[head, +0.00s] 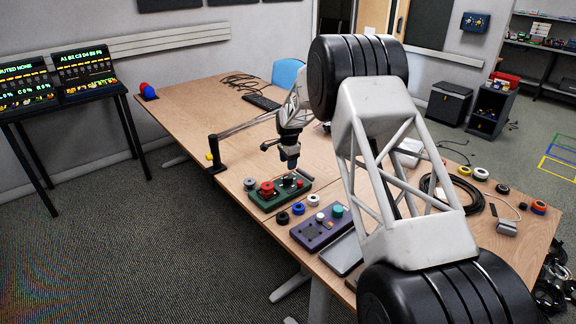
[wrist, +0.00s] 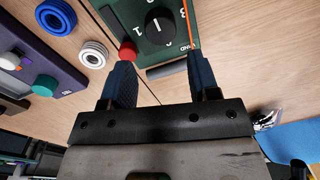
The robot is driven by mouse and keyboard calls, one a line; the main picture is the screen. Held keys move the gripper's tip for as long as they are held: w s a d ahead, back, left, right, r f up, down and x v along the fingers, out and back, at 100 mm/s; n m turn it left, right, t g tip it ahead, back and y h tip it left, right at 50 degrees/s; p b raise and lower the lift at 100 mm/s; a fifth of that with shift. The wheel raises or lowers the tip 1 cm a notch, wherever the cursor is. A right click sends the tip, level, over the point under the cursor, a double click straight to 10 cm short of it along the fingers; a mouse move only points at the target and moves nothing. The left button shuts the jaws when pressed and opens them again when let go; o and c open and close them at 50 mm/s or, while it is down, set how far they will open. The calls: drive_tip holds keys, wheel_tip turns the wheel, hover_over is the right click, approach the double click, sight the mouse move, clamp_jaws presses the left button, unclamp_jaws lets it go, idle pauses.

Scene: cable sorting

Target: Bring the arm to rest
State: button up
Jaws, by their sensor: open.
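My gripper (head: 289,160) hangs over the wooden table, just above and behind the green control box. In the wrist view its two dark blue fingers (wrist: 158,65) are spread apart with nothing between them. The green control box (wrist: 125,12) lies beyond the fingertips, with a black dial and a red button (wrist: 127,52) close to the left fingertip in the picture. A thin orange line runs to the right fingertip; I cannot tell whether it touches. In the head view, large arm links of mine hide part of the table's right side.
A purple box (head: 308,232) and several small rings lie in front of the green box. A black post (head: 214,152) stands at the table's left edge. Black cable coils (head: 462,196) and tape rolls lie at right. A keyboard (head: 262,103) lies at the back.

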idle(0.3)
drive_tip(key=s+d+r+n+t, duration=0.1)
drive_tip(key=s+d+r+n, duration=0.1)
drive_tip(key=s+d+r, duration=0.7)
drive_tip(key=s+d+r+n, duration=0.2)
drive_tip(key=s+d+r, duration=0.3)
drive_tip(key=s+r, duration=0.75)
drive_tip(key=s+d+r+n, duration=0.1)
drive_tip(key=s+d+r, duration=0.3)
drive_tip(key=s, duration=0.5)
drive_tip(key=s+d+r+n, duration=0.2)
drive_tip(key=s+d+r, duration=0.2)
drive_tip(key=s, duration=0.5)
drive_tip(key=s+d+f+n, duration=0.1)
drive_tip(key=s+d+n, duration=0.1)
drive_tip(key=s, duration=1.2)
drive_tip(key=s+d+f+n+t, duration=0.1)
drive_tip(key=s+d, duration=0.3)
drive_tip(key=s, duration=1)
drive_tip(key=shift+s+f+n+h, duration=0.2)
drive_tip(key=shift+f+n+h, duration=0.1)
drive_tip(key=shift+f+n, duration=0.2)
